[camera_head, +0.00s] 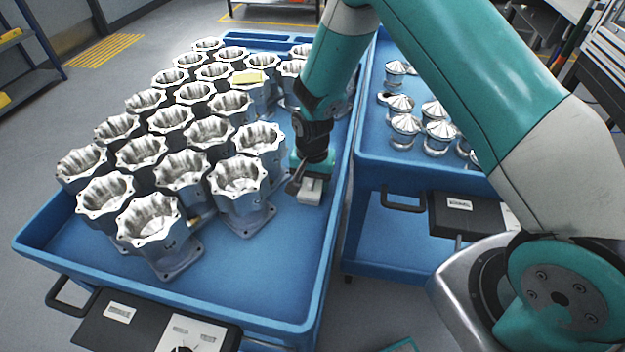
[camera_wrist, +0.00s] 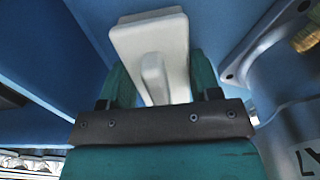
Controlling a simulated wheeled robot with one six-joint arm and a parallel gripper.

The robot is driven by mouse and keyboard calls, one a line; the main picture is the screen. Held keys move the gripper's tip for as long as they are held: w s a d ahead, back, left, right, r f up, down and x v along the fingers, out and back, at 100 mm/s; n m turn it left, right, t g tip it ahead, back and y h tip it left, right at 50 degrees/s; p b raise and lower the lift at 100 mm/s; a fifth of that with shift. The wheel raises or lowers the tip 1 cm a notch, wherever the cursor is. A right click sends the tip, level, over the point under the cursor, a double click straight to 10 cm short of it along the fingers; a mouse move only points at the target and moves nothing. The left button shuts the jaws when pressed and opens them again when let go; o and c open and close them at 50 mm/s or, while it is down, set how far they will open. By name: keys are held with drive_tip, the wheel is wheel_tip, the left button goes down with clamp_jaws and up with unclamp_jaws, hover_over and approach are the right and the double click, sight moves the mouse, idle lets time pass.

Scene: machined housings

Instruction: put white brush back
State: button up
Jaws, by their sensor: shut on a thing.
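The white brush (camera_head: 310,190) is at the right side of the blue cart's tray, beside the nearest housings. In the wrist view the white brush (camera_wrist: 152,45) fills the space between the teal fingers, its flat block outward and its handle toward the palm. My gripper (camera_head: 308,178) is shut on the brush's handle, low over the tray floor. In the wrist view my gripper (camera_wrist: 160,82) has one finger on each side of the handle. I cannot tell whether the brush touches the tray. The bristles are hidden.
Several machined housings (camera_head: 240,182) stand in rows on the blue cart (camera_head: 285,290), left of my gripper. A yellow item (camera_head: 247,77) lies on one housing. A second blue cart (camera_head: 400,170) with metal cone-topped parts (camera_head: 405,128) stands to the right. The tray's front right is clear.

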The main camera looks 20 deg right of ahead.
drive_tip(key=o, duration=0.8)
drive_tip(key=shift+f, duration=0.1)
drive_tip(key=shift+o, duration=0.2)
wheel_tip(320, 180, up, 12)
drive_tip(key=shift+f+b, duration=0.1)
drive_tip(key=shift+b, duration=0.4)
wheel_tip(320, 180, up, 6)
drive_tip(key=n, duration=0.2)
hover_over(312, 193)
drive_tip(key=s+a+r+n+y, duration=0.1)
drive_tip(key=s+r+n+y, duration=0.1)
drive_tip(key=s+r+n, duration=0.4)
drive_tip(key=s+a+r+n+y, duration=0.2)
drive_tip(key=s+r+n, duration=0.4)
drive_tip(key=s, duration=0.9)
drive_tip(key=shift+s+r, duration=0.15)
drive_tip(key=shift+s, duration=0.25)
